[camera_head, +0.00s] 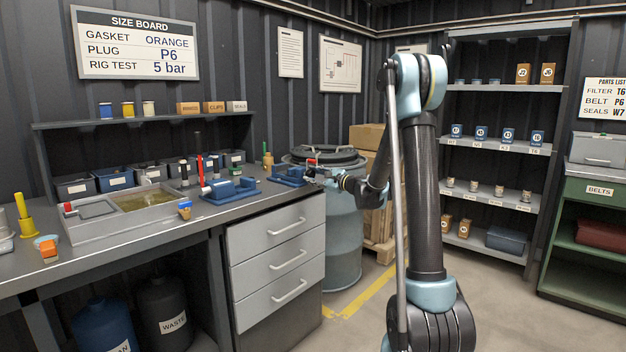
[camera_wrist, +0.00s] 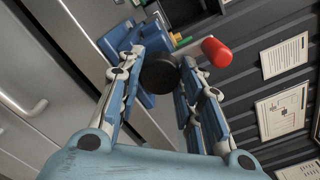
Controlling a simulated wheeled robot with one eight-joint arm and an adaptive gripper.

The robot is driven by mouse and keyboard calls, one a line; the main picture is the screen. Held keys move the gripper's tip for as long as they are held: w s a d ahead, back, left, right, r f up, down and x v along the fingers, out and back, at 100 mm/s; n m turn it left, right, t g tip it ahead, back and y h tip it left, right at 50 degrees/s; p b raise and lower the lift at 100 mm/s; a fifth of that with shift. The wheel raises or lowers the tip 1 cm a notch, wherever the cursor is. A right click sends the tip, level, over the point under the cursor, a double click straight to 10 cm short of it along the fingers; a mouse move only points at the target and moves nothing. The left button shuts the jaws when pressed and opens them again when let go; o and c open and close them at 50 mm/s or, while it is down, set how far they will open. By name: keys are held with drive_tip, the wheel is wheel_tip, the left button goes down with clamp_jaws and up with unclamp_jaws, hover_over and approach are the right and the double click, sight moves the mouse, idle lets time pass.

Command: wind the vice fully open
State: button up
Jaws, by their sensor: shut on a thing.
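The blue vice (camera_head: 287,176) sits at the right end of the workbench, and part of its blue body (camera_wrist: 118,38) shows at the upper left of the wrist view. My gripper (camera_head: 322,177) is at the vice's right end. In the wrist view my gripper (camera_wrist: 163,66) has its fingers on either side of a dark round hub (camera_wrist: 159,75) and is shut on it. A red handle knob (camera_wrist: 216,52) sticks out to the right of the fingers; it also shows above my gripper in the head view (camera_head: 311,162). The jaw gap is hidden.
Another blue fixture (camera_head: 230,191) stands on the bench left of the vice, beside a shallow grey tray (camera_head: 105,221). A blue-grey drum (camera_head: 343,240) with a dark lid stands just behind my gripper. Drawers (camera_head: 278,255) are below the vice.

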drive_tip(key=o, duration=1.1)
drive_tip(key=shift+c, duration=0.2)
drive_tip(key=v, duration=1.1)
drive_tip(key=shift+s+d, duration=0.25)
drive_tip(key=shift+d, duration=0.1)
drive_tip(key=shift+f, duration=0.1)
